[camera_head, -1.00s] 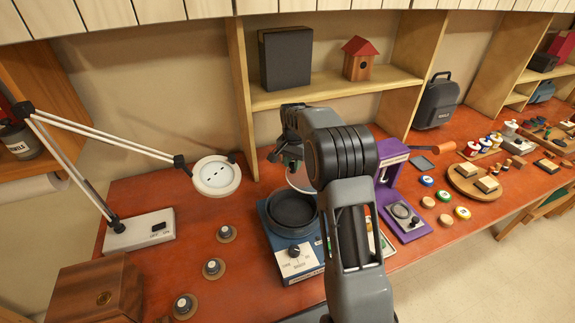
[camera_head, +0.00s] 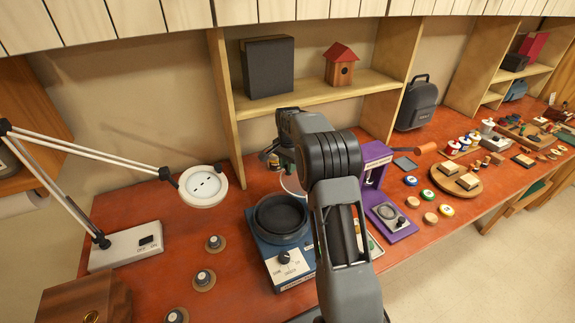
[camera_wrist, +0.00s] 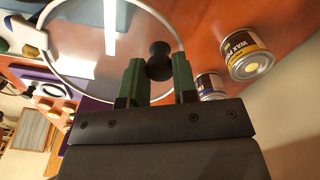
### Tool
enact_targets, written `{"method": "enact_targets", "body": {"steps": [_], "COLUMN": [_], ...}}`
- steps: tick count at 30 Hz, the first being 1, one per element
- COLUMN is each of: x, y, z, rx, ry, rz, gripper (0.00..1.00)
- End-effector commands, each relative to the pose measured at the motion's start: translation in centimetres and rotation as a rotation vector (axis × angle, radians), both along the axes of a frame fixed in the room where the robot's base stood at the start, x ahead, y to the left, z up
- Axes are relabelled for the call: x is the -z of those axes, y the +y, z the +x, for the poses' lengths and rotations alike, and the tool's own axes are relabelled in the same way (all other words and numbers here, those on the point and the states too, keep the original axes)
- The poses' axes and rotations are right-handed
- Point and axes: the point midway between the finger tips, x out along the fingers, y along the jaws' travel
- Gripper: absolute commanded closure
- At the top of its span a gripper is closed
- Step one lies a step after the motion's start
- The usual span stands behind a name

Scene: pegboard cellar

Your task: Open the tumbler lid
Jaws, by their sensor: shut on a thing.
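The tumbler (camera_head: 290,268) is a blue machine with a dial on its front and a dark round bowl (camera_head: 282,217) on top. The bowl is uncovered from above. Its lid (camera_head: 293,186) is a clear disc with a pale rim, raised behind the bowl and partly hidden by my arm. In the wrist view the lid (camera_wrist: 85,58) fills the upper left, with a black knob (camera_wrist: 158,58) between the green fingers of my gripper (camera_wrist: 158,75). My gripper is shut on the knob.
Two tins stand close to my gripper, a wax tin (camera_wrist: 247,55) and another (camera_wrist: 210,86). A magnifier lamp (camera_head: 203,186) is left of the tumbler, and a purple stand (camera_head: 391,215) is to its right. A shelf (camera_head: 310,90) rises behind.

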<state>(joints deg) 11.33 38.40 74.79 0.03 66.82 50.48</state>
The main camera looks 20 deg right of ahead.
Motion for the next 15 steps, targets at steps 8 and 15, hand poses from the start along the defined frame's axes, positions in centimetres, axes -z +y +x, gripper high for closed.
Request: {"method": "enact_targets", "body": {"steps": [8, 15], "x": [-0.01, -0.01], "y": [0.0, 0.01], "z": [0.01, 0.0], "rx": [-0.002, -0.002], "ry": [0.0, 0.0], "rz": [-0.001, -0.001], "gripper": [0.56, 0.48]}}
